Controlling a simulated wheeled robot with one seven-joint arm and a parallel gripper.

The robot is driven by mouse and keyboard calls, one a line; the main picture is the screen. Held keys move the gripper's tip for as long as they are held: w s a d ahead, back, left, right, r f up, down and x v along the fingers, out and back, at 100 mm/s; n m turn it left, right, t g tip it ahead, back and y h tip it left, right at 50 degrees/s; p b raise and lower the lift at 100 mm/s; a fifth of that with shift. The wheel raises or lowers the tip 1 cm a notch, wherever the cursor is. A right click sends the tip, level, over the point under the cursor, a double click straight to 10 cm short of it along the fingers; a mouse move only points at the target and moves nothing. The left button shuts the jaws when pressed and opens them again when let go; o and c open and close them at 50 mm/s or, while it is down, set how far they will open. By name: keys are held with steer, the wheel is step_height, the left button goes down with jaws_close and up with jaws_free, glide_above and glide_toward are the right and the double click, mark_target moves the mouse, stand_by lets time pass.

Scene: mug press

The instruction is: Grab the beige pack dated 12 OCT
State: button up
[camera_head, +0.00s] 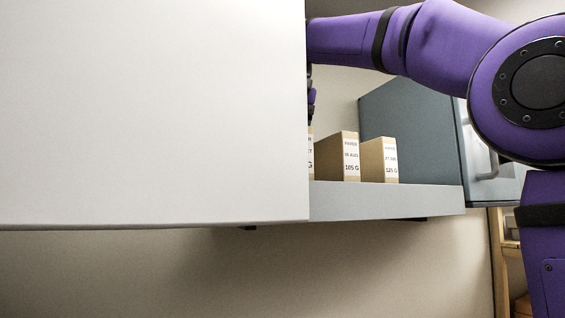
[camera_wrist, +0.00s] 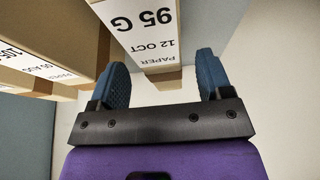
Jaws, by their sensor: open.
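The beige pack dated 12 OCT (camera_wrist: 146,22) is at the top middle of the wrist view. Its white label reads PAPER, 12 OCT, 95 G, upside down. My gripper (camera_wrist: 163,66) is open, with one blue finger to the left of the pack's lower part and one to the right. The pack's beige lower part shows between the fingers; I cannot tell whether either finger touches it. In the head view the fingers are hidden behind a large white panel, and a sliver of a labelled pack shows at the panel's edge.
A 105 G pack (camera_head: 350,156) and a 125 G pack (camera_head: 379,160) stand on the grey shelf (camera_head: 400,198). In the wrist view, the 105 G pack (camera_wrist: 22,62) is close at left. The white panel (camera_head: 150,110) blocks the head view's left half. An open blue-grey door (camera_head: 488,150) is at right.

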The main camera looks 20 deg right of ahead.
steer(key=shift+x, duration=2)
steer(key=shift+c, duration=0.2)
steer(key=c, duration=1.2)
steer(key=shift+r, duration=0.1)
